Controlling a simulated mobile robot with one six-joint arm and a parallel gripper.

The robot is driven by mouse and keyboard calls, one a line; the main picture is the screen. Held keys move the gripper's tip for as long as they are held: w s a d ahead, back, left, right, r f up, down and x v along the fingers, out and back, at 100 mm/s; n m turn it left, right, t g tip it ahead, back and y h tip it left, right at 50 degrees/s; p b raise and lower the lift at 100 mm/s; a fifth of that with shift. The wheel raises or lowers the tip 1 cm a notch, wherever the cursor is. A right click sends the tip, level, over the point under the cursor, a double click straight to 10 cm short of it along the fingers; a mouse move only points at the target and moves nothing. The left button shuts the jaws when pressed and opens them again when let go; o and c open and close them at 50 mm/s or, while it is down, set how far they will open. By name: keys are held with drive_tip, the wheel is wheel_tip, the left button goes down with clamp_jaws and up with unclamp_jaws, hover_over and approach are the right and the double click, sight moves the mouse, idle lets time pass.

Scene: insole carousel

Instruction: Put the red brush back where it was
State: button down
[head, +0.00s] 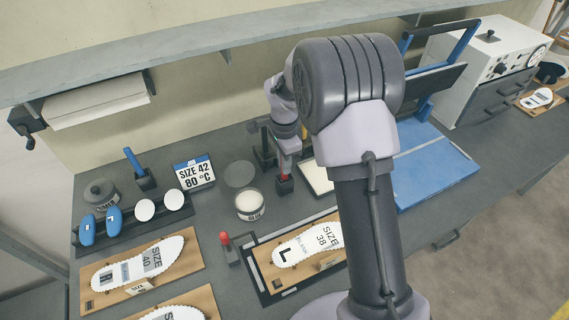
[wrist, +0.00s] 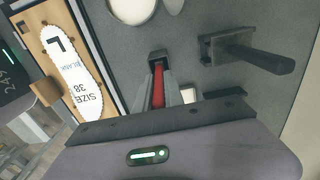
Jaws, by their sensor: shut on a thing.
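My gripper (head: 284,168) points down at the middle of the bench, behind the glue pot. It is shut on the red brush (wrist: 158,88), whose red handle shows between the fingers in the wrist view. A bit of red also shows below the fingers in the head view (head: 284,178). The small black holder (head: 285,188) is directly under the brush; it also shows in the wrist view (wrist: 158,55). The brush's lower end meets the holder's opening, but I cannot tell how deep it sits. The open glue pot (head: 250,206) stands to the left.
A black-handled stand (wrist: 250,52) is close beside my gripper. A blue brush (head: 133,160) stands in another holder at the left. A framed board with a size 38 insole (head: 290,246) lies in front, beside a red-knobbed lever (head: 226,240). A blue press (head: 430,170) stands at right.

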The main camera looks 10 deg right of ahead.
drive_tip(key=c, duration=1.4)
unclamp_jaws()
drive_tip(key=shift+f, duration=0.15)
drive_tip(key=shift+c, duration=0.2)
wheel_tip(320, 180, up, 12)
drive_tip(key=p, duration=0.3)
drive_tip(key=s+a+r+n+t+y, duration=0.1)
drive_tip(key=s+r+n+t, duration=0.15)
drive_tip(key=s+r, duration=0.5)
drive_tip(key=s+a+r+n+t, duration=0.1)
drive_tip(key=s+r+n, duration=0.3)
drive_tip(key=s+r, duration=0.4)
drive_tip(key=s+a+f+n+t+y, duration=0.1)
drive_tip(key=s+n, duration=0.4)
drive_tip(key=s, duration=0.7)
drive_tip(key=shift+s+a+f+t, duration=0.35)
drive_tip(key=shift+a+f+t, duration=0.1)
drive_tip(key=shift+t, duration=0.2)
drive_tip(key=shift+s, duration=0.1)
